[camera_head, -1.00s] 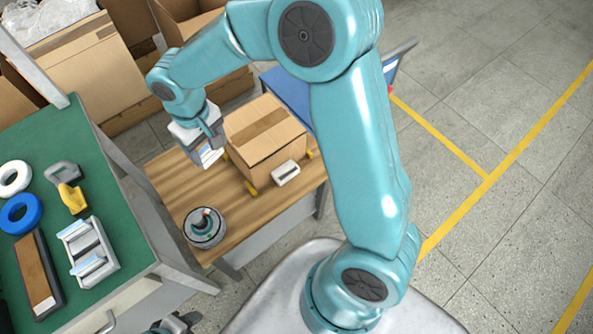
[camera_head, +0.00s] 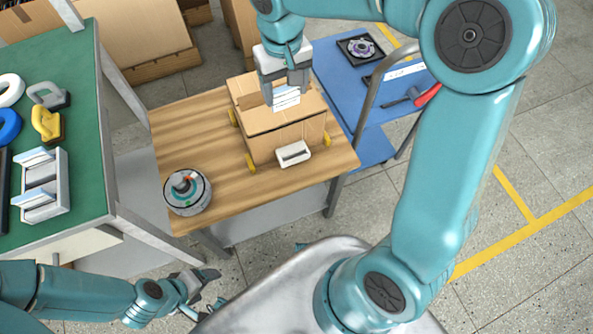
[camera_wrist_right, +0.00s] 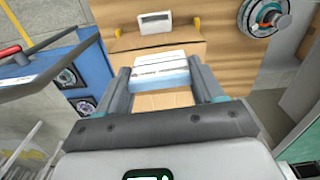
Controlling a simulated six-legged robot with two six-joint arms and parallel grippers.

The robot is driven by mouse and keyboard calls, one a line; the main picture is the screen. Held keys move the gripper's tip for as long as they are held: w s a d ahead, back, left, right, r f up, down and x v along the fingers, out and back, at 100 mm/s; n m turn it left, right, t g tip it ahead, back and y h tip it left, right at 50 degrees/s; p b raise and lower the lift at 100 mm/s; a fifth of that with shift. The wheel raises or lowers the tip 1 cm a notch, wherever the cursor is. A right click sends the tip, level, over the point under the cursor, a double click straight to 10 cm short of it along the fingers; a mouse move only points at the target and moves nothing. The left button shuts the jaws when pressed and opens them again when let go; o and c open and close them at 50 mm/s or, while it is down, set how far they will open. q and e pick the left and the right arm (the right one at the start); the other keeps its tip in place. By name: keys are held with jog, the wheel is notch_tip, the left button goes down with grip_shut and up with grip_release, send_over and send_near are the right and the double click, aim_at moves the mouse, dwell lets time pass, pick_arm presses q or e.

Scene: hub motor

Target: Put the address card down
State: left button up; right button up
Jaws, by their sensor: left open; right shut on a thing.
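My right gripper (camera_head: 286,88) is over the cardboard box (camera_head: 280,140) on the wooden table. It is shut on the white and blue address card (camera_head: 286,97), which also shows between the fingers in the right wrist view (camera_wrist_right: 160,68). The card appears to be at or just above the box top; I cannot tell whether it touches. My left gripper (camera_head: 205,290) is open and empty at the lower left, low in front of the wooden table.
A hub motor (camera_head: 187,191) stands on the wooden table (camera_head: 215,150) left of the box. A white block (camera_head: 293,153) lies by the box's near side. Yellow corner pieces (camera_head: 251,163) surround the box. A blue cart (camera_head: 330,60) stands behind right, the green bench (camera_head: 75,120) left.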

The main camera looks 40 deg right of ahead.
jog(key=shift+s+d+f+m+b, duration=0.15)
jog(key=shift+s+d+f+b, duration=0.15)
jog(key=shift+f+b, duration=0.2)
jog(key=shift+s+d+f+m+b, duration=0.15)
jog(key=shift+s+d+f+b, duration=0.15)
jog(key=shift+b, duration=0.25)
jog(key=shift+f, duration=0.35)
notch_tip(320, 180, down, 19)
jog(key=b, duration=0.4)
jog(key=shift+f+b, duration=0.1)
jog(key=shift+b, duration=0.2)
pick_arm(q)
notch_tip(320, 180, down, 9)
jog(key=shift+f+b, duration=0.5)
jog(key=shift+b, duration=0.15)
pick_arm(e)
jog(key=shift+s+f, duration=0.1)
jog(key=shift+f, duration=0.5)
